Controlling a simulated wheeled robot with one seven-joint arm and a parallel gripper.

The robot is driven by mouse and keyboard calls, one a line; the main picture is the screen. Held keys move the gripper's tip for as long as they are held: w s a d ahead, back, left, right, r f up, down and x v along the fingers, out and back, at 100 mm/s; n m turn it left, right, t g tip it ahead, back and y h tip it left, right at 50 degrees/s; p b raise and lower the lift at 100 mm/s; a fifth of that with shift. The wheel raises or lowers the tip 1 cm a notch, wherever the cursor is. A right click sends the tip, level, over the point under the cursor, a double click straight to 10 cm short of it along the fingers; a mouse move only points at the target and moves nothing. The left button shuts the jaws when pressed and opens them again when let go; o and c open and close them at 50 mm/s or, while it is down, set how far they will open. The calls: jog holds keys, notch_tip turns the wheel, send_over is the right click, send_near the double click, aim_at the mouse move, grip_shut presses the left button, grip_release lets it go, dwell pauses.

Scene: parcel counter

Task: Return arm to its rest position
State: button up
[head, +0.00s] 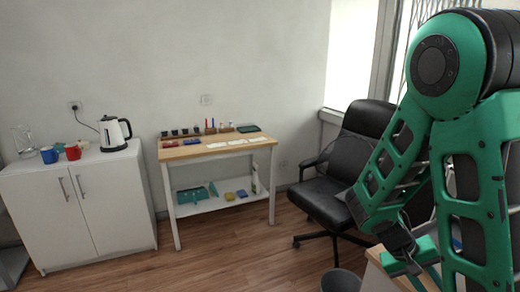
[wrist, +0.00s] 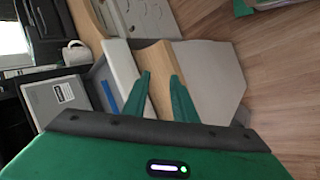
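My green arm fills the right side of the head view and bends down toward a counter (head: 376,272) at the lower right. In the wrist view my gripper (wrist: 160,75) shows two green fingers set apart, with nothing between them. Beyond the fingers are a wood-toned strip (wrist: 155,58), a grey-white panel (wrist: 208,75) and a pale panel with a blue stripe (wrist: 120,65). I see no contact between the fingers and these surfaces. In the head view my arm hides much of the counter.
A black office chair (head: 324,205) stands left of my arm, with a dark bin (head: 342,281) near the counter. A wooden-topped table (head: 215,150) and a white cabinet (head: 80,210) stand along the wall. The wooden floor (head: 230,255) before them is clear.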

jog(key=s+a+r+m+t+y, duration=0.1)
jog(key=s+a+r+y, duration=0.2)
jog(key=s+r, duration=0.3)
jog(key=s+a+r+m+t+y, duration=0.1)
jog(key=s+a+r+y, duration=0.2)
jog(key=s, duration=0.4)
notch_tip(320, 180, up, 3)
jog(key=shift+s+a+f+y, duration=0.15)
jog(key=shift+s+a+y, duration=0.2)
jog(key=shift+y, duration=0.55)
jog(key=shift+w, duration=0.2)
jog(key=shift+w+f, duration=0.25)
jog(key=shift+w, duration=0.25)
